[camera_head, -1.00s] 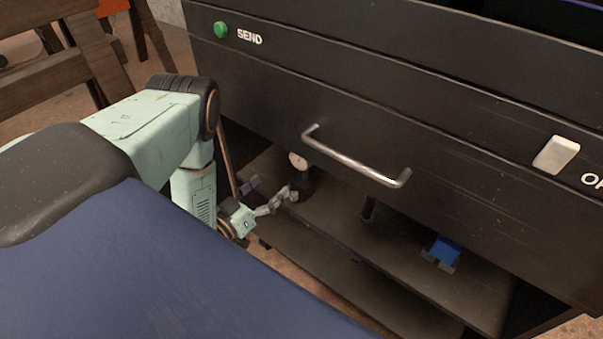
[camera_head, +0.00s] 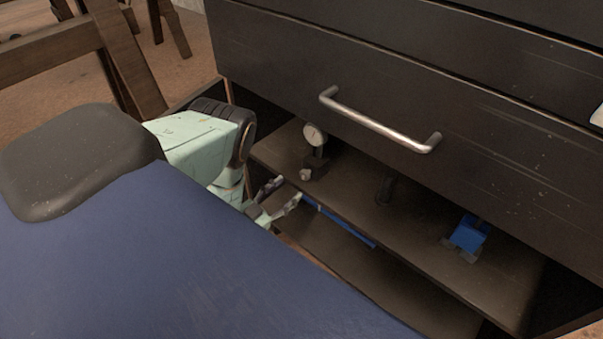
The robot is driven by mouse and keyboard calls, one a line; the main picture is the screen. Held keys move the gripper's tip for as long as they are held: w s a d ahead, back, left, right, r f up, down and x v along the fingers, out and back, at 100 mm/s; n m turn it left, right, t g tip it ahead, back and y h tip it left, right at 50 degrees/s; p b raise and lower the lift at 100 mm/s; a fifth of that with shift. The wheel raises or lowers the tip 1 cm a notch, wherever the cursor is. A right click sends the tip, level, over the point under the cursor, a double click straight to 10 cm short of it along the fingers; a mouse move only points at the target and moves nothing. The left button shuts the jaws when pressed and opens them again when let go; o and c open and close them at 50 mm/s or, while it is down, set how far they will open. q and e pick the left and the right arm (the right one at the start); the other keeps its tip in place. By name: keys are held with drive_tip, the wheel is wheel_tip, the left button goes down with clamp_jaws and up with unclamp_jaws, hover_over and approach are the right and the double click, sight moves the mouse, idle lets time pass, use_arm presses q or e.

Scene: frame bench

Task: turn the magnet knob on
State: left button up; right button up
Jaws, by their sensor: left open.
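A dial gauge (camera_head: 315,135) with a round white face stands upright on a dark base (camera_head: 314,162) on the upper shelf, below the drawer. A small pale knob (camera_head: 306,174) shows low on the front of the base; its turn position is too small to read. My left gripper (camera_head: 285,193) is open and empty, just in front of the shelf edge, lower left of the knob and apart from it in the picture. My blue body hides part of the left arm. My right gripper is not in view.
A drawer front with a metal handle (camera_head: 378,128) overhangs the shelf (camera_head: 350,195). A blue block-like tool (camera_head: 468,234) and a dark post (camera_head: 385,188) stand farther right. Wooden legs stand at upper left.

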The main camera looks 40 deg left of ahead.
sight(303, 176)
use_arm(q)
drive_tip(key=w+b, duration=0.1)
drive_tip(key=w, duration=0.4)
drive_tip(key=shift+w+d+f+b, duration=0.15)
drive_tip(key=shift+w+d+b, duration=0.05)
drive_tip(key=shift+b, duration=0.2)
drive_tip(key=shift+w, duration=0.8)
drive_tip(key=c, duration=1.1)
